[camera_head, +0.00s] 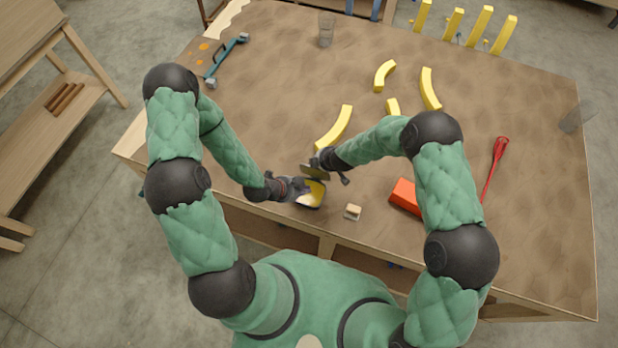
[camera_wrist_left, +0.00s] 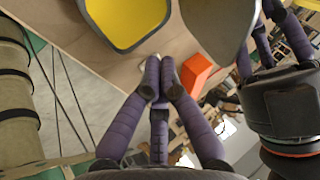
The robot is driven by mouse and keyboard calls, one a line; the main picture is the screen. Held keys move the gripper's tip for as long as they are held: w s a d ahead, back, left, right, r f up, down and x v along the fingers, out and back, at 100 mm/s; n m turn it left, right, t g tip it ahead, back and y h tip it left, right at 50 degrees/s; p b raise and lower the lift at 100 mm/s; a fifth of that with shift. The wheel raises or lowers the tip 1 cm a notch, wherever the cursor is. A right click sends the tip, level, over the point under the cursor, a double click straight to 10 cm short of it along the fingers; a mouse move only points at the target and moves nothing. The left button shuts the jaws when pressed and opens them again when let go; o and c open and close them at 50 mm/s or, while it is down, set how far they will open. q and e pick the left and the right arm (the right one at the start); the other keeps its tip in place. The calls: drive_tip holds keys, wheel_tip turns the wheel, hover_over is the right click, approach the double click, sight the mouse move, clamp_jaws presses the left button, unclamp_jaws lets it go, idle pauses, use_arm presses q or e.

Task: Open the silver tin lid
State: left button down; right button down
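The silver tin (camera_head: 311,194) stands uncovered near the table's front edge, its yellow inside showing. In the left wrist view the open tin (camera_wrist_left: 125,20) shows a grey rim at the top. The grey tin lid (camera_head: 315,173) is off the tin, held just above and behind it; it also shows in the left wrist view (camera_wrist_left: 218,28). My right gripper (camera_head: 325,163) is shut on the lid's edge. My left gripper (camera_head: 298,187) is beside the tin's left side. In the left wrist view its fingertips (camera_wrist_left: 160,68) are close together, with nothing visible between them.
A small beige block (camera_head: 352,211) and an orange-red box (camera_head: 405,196) lie right of the tin. A red tool (camera_head: 495,160), curved yellow pieces (camera_head: 335,128) and a clear glass (camera_head: 327,28) are farther out. The table's left middle is clear.

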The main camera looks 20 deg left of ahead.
use_arm(q)
drive_tip(key=shift+w+d+r, duration=0.15)
drive_tip(key=shift+w, duration=1.9)
use_arm(e)
drive_tip(key=shift+w+d+f, duration=0.2)
drive_tip(key=shift+w, duration=0.1)
use_arm(q)
drive_tip(key=shift+w, duration=0.1)
